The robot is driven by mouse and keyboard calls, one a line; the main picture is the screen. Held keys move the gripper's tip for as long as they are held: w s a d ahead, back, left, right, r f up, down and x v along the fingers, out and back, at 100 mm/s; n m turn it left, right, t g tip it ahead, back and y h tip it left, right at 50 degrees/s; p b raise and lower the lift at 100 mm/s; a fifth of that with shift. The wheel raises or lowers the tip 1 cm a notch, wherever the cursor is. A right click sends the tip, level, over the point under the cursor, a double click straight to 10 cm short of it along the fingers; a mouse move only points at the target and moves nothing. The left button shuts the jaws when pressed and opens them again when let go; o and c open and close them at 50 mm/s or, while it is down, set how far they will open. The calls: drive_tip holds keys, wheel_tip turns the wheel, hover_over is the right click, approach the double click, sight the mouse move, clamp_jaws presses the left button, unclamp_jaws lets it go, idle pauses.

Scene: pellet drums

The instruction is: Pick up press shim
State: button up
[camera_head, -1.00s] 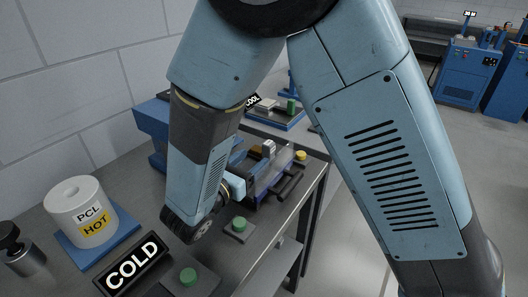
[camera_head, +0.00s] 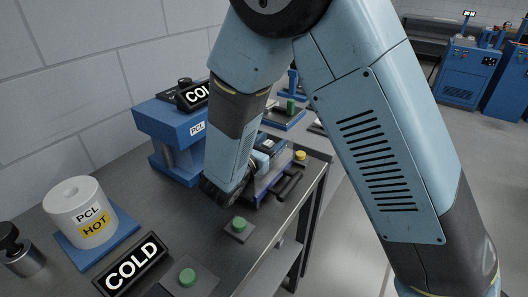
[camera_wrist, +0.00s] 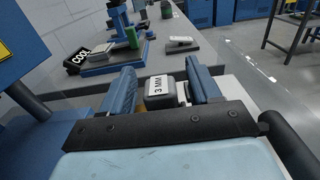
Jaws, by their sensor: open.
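The press shim appears to be the small dark block with a white "3 MM" label (camera_wrist: 160,87) in the middle of the wrist view. My gripper (camera_wrist: 163,75) is open, with one blue finger to the left of the block and one to its right. Gaps show on both sides, wider on the left, and nothing is held. I cannot tell whether the fingers are level with the block or above it. In the head view my arm mostly hides the gripper and the shim area.
A blue PCL press (camera_head: 178,135) stands left of my arm. A white PCL HOT drum (camera_head: 78,212), a COLD sign (camera_head: 132,262) and green buttons (camera_head: 188,278) (camera_head: 239,224) are nearer. A yellow button (camera_head: 300,156) and dark handle (camera_head: 289,185) lie near the bench's right edge.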

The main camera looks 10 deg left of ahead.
drive_tip(key=shift+w+d, duration=0.1)
drive_tip(key=shift+w, duration=0.2)
drive_tip(key=c, duration=1.1)
